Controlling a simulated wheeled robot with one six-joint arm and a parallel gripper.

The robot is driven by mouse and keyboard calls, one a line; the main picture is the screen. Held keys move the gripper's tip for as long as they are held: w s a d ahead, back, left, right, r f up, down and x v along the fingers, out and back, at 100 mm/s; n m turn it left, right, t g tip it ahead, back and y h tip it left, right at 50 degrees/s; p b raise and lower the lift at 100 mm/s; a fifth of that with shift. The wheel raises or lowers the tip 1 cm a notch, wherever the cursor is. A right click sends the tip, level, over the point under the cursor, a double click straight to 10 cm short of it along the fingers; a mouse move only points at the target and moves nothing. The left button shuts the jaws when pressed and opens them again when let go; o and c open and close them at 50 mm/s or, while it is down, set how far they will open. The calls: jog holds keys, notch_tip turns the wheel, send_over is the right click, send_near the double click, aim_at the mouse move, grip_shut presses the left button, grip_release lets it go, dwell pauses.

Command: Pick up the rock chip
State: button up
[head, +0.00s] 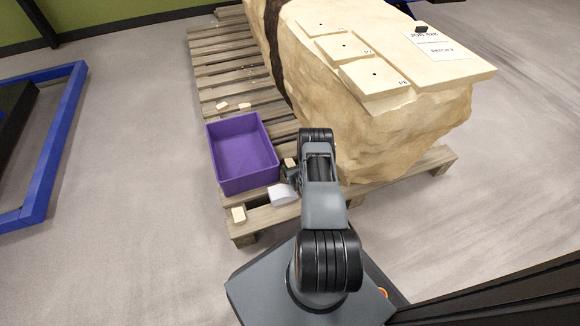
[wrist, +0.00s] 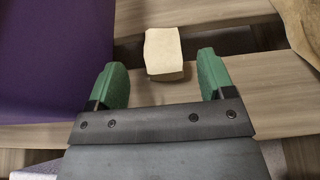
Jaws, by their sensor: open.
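A cream rock chip (wrist: 163,52) lies on the wooden pallet slats in the wrist view, ahead of my gripper (wrist: 160,78). The two green fingers are apart, one to each side of the chip's near end, with nothing held between them. The chip's near edge is about level with the fingertips in the picture; I cannot tell the height between them. In the head view a small part of a chip (head: 290,162) shows beside my gripper, which is mostly hidden by my arm. Other cream chips lie on the pallet: one (head: 238,214) in front and two (head: 222,106) behind the bin.
A purple bin (head: 211,163) stands on the pallet (head: 222,62) close to the left of my gripper. A large fossil rock (head: 400,130) bearing tan slabs rises to the right. A pale block (head: 283,195) sits just in front of the gripper. A blue frame (head: 50,160) lies on the left floor.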

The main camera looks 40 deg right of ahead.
aim_at(290, 164)
jog(key=shift+b+x, duration=0.75)
jog(key=shift+x, duration=1.1)
jog(key=shift+s, duration=0.1)
jog(key=c, duration=1.1)
